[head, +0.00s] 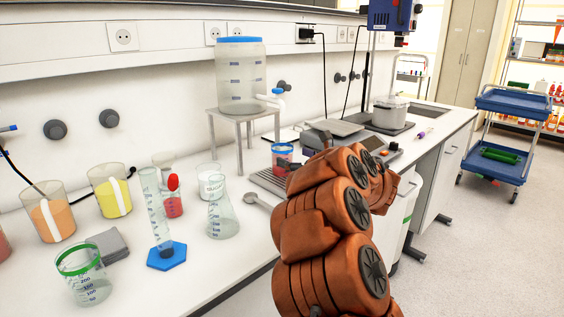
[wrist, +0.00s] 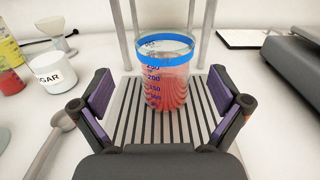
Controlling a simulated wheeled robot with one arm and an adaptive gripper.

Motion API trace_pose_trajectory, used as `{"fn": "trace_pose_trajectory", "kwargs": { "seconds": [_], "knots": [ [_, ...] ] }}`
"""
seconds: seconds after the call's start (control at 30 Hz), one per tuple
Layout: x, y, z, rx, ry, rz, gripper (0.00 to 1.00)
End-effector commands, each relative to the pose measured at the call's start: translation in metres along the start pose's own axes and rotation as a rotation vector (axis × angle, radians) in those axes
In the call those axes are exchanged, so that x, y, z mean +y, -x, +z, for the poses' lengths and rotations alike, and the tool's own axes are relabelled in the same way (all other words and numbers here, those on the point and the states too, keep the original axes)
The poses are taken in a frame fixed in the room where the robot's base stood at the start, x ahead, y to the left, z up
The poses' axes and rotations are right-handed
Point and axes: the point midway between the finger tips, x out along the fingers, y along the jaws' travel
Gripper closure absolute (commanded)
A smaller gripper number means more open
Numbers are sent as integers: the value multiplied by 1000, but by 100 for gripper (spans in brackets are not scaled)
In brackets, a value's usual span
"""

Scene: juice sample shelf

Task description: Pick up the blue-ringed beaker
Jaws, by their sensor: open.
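The blue-ringed beaker (wrist: 167,86) stands upright on a grey ribbed tray (wrist: 125,123) in the wrist view. It has a bright blue rim band, dark volume marks and red contents. In the head view the beaker (head: 281,156) shows small, just left of my arm. My gripper (wrist: 166,94) is open, one purple-padded finger on each side of the beaker, with a gap on both sides. Nothing is held. In the head view my orange arm hides the gripper.
A container marked "GAR" (wrist: 53,72) and a spoon (wrist: 48,140) lie left of the tray. Legs of a stand (head: 240,147) rise behind the beaker. A dark scale (wrist: 285,75) is at right. A green-ringed beaker (head: 82,275) stands at front left.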

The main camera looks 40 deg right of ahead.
Motion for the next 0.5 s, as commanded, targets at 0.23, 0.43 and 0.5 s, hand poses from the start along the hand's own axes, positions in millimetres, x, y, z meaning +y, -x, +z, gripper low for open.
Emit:
{"fn": "trace_pose_trajectory", "kwargs": {
  "seconds": [0.23, 0.43, 0.5],
  "knots": [
    [-2, -15, -1, 1, -4, -2, 1],
    [-5, -39, -2, -1, -5, 1, 1],
    [-5, -48, -2, 0, -3, 0, 1]
  ]
}}
